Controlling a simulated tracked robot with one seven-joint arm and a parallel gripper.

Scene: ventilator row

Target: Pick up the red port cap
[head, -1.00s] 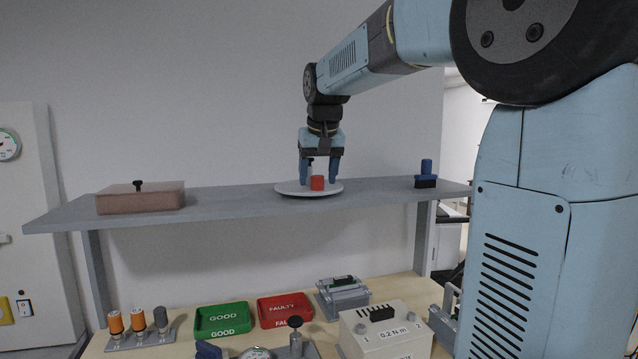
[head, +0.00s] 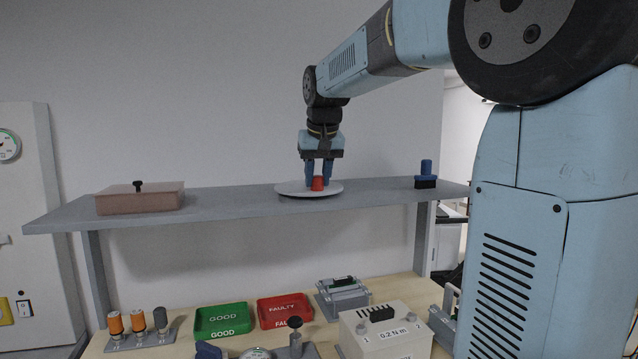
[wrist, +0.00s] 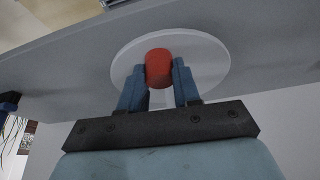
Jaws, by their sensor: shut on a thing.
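The red port cap (head: 317,184) is at a round white plate (head: 290,189) on the grey shelf. My gripper (head: 319,173) comes down from above with its two blue fingers shut on the cap. In the wrist view the cap (wrist: 159,68) sits between the fingertips (wrist: 159,75), over the middle of the plate (wrist: 212,65). The cap looks to be at plate level; I cannot tell if there is a gap beneath it. The fingers partly hide its sides.
On the shelf (head: 240,203), a lidded pinkish box (head: 140,200) stands left and a blue-and-black item (head: 426,175) right. Below are a green GOOD tray (head: 222,319), a red FAULTY tray (head: 285,310) and a beige 0.2 N m box (head: 388,338). Shelf stretches beside the plate are clear.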

